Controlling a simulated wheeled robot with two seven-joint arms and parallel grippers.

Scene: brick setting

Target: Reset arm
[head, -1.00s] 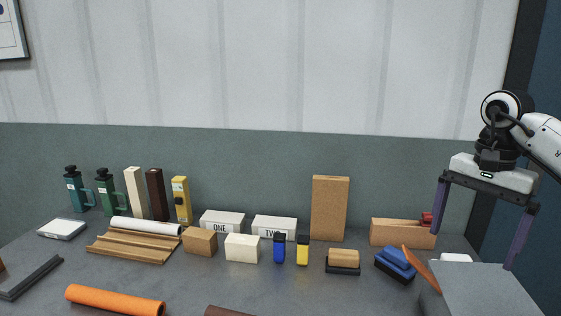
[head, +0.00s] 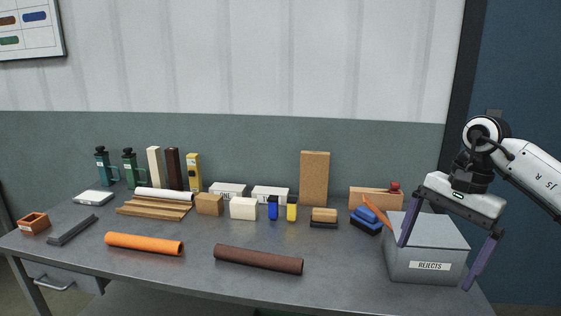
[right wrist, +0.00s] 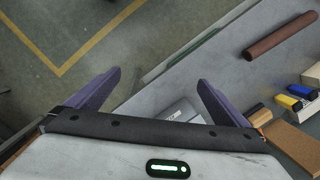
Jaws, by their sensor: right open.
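My right gripper (head: 436,262) is open and empty, with its two purple fingers spread wide at the right of the head view. It hangs in front of and above the grey bin labelled REJECTS (head: 428,266). One finger overlaps the bin in the picture and the other is past its right side. In the right wrist view the fingers (right wrist: 158,84) are spread with nothing between them but part of the bin, the table edge and the floor beyond. My left gripper does not show.
The grey table (head: 200,258) holds an orange roll (head: 144,243), a brown roll (head: 258,259), blocks and bottles along the back, and a tall cork block (head: 314,178). An orange sheet (head: 376,211) leans by the bin.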

